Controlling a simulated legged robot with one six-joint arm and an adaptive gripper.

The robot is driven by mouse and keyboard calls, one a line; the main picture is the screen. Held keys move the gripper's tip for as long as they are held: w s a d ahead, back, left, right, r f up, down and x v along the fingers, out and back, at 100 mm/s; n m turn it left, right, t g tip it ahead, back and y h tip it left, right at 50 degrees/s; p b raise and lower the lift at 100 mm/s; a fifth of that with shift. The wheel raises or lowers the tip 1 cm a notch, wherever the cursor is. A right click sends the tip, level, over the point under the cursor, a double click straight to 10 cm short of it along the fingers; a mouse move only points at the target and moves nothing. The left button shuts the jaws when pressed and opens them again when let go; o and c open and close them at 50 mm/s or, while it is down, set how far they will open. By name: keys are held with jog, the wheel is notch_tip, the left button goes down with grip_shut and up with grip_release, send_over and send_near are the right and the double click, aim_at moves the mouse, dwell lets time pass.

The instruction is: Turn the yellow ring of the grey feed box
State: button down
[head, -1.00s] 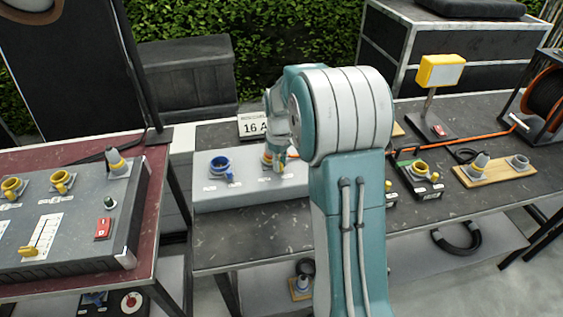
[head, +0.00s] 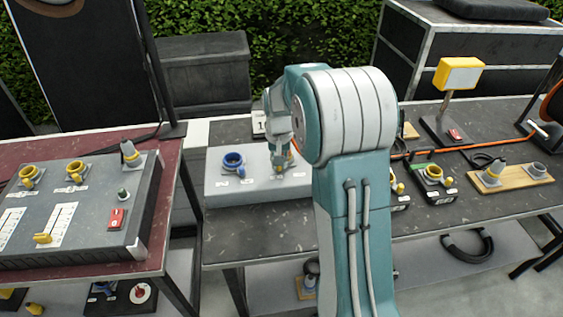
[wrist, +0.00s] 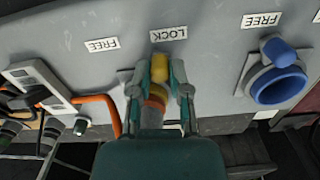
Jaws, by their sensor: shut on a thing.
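The grey feed box (head: 225,195) lies on the middle table, partly behind my arm in the head view. Its top also shows in the wrist view (wrist: 215,75). The yellow ring (wrist: 160,68) is between my fingers in the wrist view, with its yellow lug beside the LOCK label (wrist: 169,33). My gripper (wrist: 164,95) is shut on the ring, a finger on each side. In the head view my gripper (head: 283,160) is down at the box top, and most of the ring is hidden. An orange part shows between the fingers.
A blue ring socket (head: 233,161) stands on the same box, to the left in the head view. A FREE label (wrist: 103,44) lies beside LOCK. An orange cable (wrist: 108,108) runs near my gripper. A left table holds another panel (head: 70,210) with yellow sockets.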

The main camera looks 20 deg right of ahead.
jog(key=shift+w, duration=0.1)
dwell(0.3)
jog(key=c, duration=0.6)
grip_release()
jog(key=shift+r, duration=0.1)
notch_tip(320, 180, up, 12)
jog(key=shift+a+f, duration=0.1)
jog(key=shift+f, duration=0.05)
